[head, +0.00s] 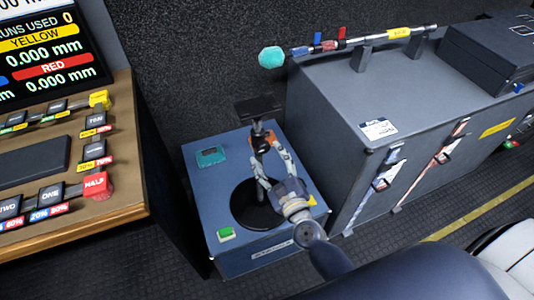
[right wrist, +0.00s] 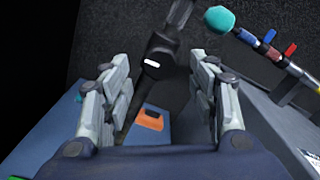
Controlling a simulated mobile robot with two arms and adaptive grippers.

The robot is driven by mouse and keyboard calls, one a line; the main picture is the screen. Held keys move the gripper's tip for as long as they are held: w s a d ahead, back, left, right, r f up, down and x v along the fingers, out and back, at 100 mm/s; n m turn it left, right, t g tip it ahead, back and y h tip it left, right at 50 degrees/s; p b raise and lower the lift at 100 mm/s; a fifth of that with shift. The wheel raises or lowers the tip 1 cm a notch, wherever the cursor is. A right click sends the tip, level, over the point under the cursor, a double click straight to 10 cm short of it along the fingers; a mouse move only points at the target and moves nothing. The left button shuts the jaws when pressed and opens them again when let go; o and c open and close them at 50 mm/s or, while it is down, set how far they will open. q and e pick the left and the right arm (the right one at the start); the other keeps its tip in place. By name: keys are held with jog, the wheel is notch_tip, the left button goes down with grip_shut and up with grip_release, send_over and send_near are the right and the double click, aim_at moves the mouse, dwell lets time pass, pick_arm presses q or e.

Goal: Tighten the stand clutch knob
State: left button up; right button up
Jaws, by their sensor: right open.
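The stand rises from a round black base (head: 250,212) on a blue case. Its dark upright carries a flat black plate (head: 258,107) at the top. A dark clutch piece (head: 259,139) sits on the upright below the plate; in the right wrist view it is a black block (right wrist: 163,66) with a white mark. My right gripper (head: 267,158) is open, its fingers on either side of the upright in the head view. In the right wrist view the block lies ahead between the open fingers (right wrist: 155,75). I cannot tell if they touch it. My left gripper is not in view.
The blue case (head: 205,180) also bears a teal device (head: 210,156), a green button (head: 226,234) and an orange piece (right wrist: 149,120). A wooden-edged console (head: 120,195) stands left.

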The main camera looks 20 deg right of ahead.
jog(key=s, duration=0.9)
jog(key=shift+s+d, duration=0.15)
jog(key=shift+s, duration=0.2)
jog(key=s+f+n+g, duration=0.3)
jog(key=f+n, duration=0.3)
jog(key=f, duration=0.4)
jog(key=s+f+n+g+y, duration=0.1)
jog(key=s+f+n+g, duration=0.15)
jog(key=f+n, duration=0.6)
jog(key=s+f+n+g, duration=0.3)
jog(key=s+f+n, duration=0.1)
jog(key=f, duration=0.9)
jog(key=s+d+f+n+g, duration=0.1)
jog(key=s+f+n, duration=0.3)
jog(key=s, duration=0.4)
jog(key=s+d+f+n+g+h+p, duration=0.1)
jog(key=s+f+n+g, duration=0.3)
jog(key=s, duration=0.4)
jog(key=s+d+f+n+g, duration=0.3)
jog(key=s+f+n, duration=0.2)
jog(key=s+f, duration=0.2)
jog(key=shift+s+f+h, duration=0.3)
jog(key=shift+s+f, duration=0.1)
jog(key=shift+s, duration=0.4)
jog(key=shift+a+n+g, duration=0.1)
jog(key=shift+n+g, duration=0.15)
